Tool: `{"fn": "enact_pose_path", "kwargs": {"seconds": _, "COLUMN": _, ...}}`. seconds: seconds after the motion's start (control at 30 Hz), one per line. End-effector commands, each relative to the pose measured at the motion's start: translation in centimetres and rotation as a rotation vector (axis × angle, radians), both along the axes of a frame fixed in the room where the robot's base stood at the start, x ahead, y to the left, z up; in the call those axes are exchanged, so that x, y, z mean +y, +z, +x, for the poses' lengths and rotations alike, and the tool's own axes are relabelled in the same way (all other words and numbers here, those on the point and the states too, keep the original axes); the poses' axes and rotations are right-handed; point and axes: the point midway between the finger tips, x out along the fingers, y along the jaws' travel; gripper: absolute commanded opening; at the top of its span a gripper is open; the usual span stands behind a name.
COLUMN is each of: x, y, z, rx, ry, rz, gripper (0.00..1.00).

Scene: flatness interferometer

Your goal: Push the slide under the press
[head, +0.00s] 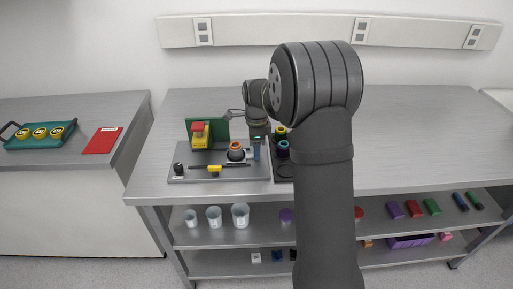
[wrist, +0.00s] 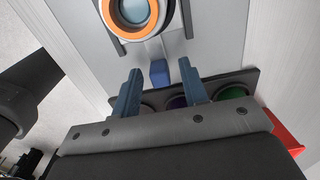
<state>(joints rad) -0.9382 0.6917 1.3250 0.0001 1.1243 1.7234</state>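The slide, a dark round mount with an orange ring (head: 236,147), sits on the grey base plate (head: 190,178). In the wrist view the orange ring (wrist: 105,30) surrounds a glassy disc, and a thin rod joins the mount to a small blue block (wrist: 159,73). The press (head: 200,135), yellow with a red top before a green panel, stands left of the slide. My gripper (wrist: 159,66) is open, its two blue-grey fingers pointing toward the slide, with the blue block between their tips in the picture. I cannot tell whether they touch it.
A dark tray (head: 284,171) with round colored pieces lies right of the plate, close to my gripper. A yellow piece on a black rod (head: 214,168) and a black knob (head: 178,168) are at the plate's front. The bench to the right is clear.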

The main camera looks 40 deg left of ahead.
Motion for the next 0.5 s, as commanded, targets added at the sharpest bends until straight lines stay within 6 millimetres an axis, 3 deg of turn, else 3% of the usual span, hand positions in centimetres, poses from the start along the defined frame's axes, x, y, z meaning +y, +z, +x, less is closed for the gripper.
{"fn": "enact_pose_path", "kwargs": {"seconds": 0.23, "x": -0.01, "y": -0.06, "z": -0.01, "rx": 0.0, "ry": 0.0, "rz": 0.0, "gripper": 0.4}}
{"fn": "enact_pose_path", "kwargs": {"seconds": 0.43, "x": -0.01, "y": -0.04, "z": -0.01, "rx": 0.0, "ry": 0.0, "rz": 0.0, "gripper": 0.01}}
{"fn": "enact_pose_path", "kwargs": {"seconds": 0.5, "x": -0.01, "y": -0.03, "z": -0.01, "rx": 0.0, "ry": 0.0, "rz": 0.0, "gripper": 0.0}}
